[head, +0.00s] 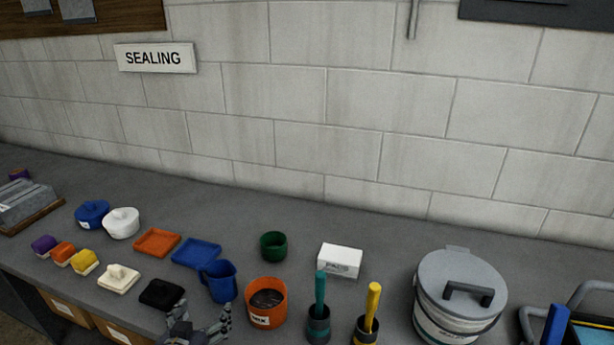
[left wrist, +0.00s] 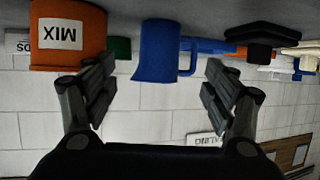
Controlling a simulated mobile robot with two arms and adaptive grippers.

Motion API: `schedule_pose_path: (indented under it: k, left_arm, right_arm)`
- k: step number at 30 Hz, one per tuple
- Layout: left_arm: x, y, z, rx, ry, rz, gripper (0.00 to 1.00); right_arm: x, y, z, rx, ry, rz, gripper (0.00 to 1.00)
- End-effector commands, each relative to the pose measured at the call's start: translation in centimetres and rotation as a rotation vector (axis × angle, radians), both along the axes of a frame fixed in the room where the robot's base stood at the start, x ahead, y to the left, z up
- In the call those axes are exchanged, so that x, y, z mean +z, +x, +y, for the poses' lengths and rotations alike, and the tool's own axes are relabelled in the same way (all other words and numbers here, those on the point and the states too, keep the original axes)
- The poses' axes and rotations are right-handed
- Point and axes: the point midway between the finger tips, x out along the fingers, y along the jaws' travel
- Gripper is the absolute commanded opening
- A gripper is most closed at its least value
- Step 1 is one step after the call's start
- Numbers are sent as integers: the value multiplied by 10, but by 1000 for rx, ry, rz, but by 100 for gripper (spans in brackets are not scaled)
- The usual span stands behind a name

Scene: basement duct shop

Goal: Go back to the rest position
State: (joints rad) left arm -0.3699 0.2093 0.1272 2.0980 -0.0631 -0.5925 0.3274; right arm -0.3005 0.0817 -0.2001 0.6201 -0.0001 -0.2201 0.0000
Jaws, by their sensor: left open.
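My left gripper (head: 202,322) shows at the bottom edge of the head view, with its fingers spread apart and nothing between them. In the left wrist view, which is upside down, the open left gripper (left wrist: 157,88) faces a blue jug (left wrist: 158,52), which stands beyond the fingertips. The orange pot (left wrist: 68,38) marked MIX is beside one finger there. In the head view the blue jug (head: 219,282) and the orange pot (head: 266,303) stand just beyond the gripper. My right gripper is not in view.
Two brushes in holders (head: 318,325) (head: 366,331) and a large lidded bucket (head: 460,295) stand to the right. The bench's back strip is clear.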

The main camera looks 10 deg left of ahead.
Motion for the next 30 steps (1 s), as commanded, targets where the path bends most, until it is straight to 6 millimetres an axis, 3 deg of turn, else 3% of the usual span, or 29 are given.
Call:
schedule_pose_path:
  k: [5,13,25,30]
  left_arm:
    - [-16,-19,-18,-20,1,104,78]
    - [-57,-108,-82,-134,13,496,78]
    - [-65,-218,-137,-316,20,869,78]
    - [-107,-211,-138,-318,22,894,78]
  right_arm:
    - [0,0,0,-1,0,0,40]
    - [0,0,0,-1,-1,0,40]
    - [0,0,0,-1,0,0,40]
    - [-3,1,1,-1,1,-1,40]
